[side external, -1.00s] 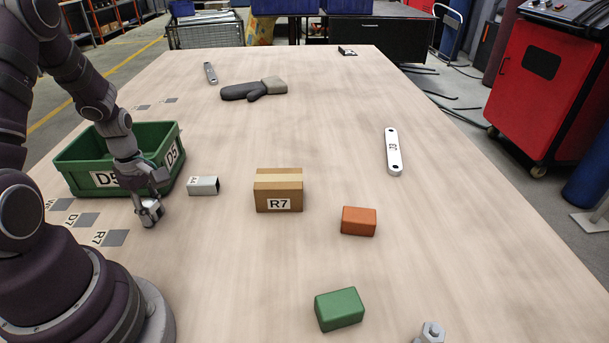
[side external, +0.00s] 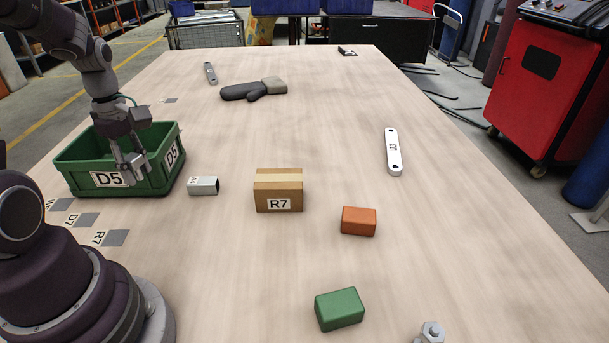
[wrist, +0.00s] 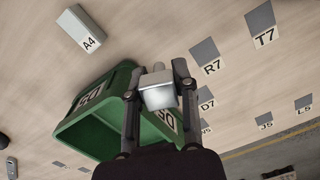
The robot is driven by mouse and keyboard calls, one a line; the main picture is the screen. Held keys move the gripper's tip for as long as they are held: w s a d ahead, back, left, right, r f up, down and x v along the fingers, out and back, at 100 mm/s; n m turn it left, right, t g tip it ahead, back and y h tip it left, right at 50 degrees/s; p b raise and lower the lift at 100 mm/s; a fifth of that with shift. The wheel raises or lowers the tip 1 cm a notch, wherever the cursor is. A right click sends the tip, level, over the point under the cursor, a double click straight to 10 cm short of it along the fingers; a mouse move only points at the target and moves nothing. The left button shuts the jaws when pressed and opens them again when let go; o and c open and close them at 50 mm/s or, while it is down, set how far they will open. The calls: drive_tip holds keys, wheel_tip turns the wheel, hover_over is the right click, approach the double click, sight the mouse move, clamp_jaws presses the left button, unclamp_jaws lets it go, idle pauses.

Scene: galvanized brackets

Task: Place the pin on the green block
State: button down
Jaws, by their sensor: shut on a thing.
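My gripper (side external: 134,172) is at the left in the side view, in front of or over the green D5 bin. It is shut on a small silvery piece (wrist: 158,92), seen between the fingers in the wrist view, which I take to be the pin. It has a blocky bright face with a rounded part behind it. In the side view the fingers largely hide it. The green block (side external: 340,309) lies on the table at the front centre, well to the right of my gripper, with its top bare. It is not in the wrist view.
The green bin (side external: 76,180) stands beneath or close behind my gripper. A grey A4 block (side external: 203,186), an R7 carton (side external: 278,190) and an orange block (side external: 358,221) lie between gripper and green block. A bolt (side external: 431,332) stands at the front edge. A white bar (side external: 394,152) lies right.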

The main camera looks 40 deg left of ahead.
drive_tip(key=w+d+m, duration=0.2)
drive_tip(key=d+m, duration=0.3)
drive_tip(key=d, duration=0.3)
drive_tip(key=w+d+m, duration=0.2)
drive_tip(key=d+m, duration=0.2)
drive_tip(key=d, duration=0.4)
drive_tip(key=s+d+f+m, duration=0.1)
drive_tip(key=s+d+m, duration=0.75)
drive_tip(key=d, duration=0.25)
hover_over(340, 301)
drive_tip(key=shift+s+f+m, duration=0.15)
drive_tip(key=shift+f+m, duration=0.2)
drive_tip(key=shift+f, duration=2.3)
drive_tip(key=shift+f, duration=0.1)
drive_tip(key=c, duration=0.9)
unclamp_jaws()
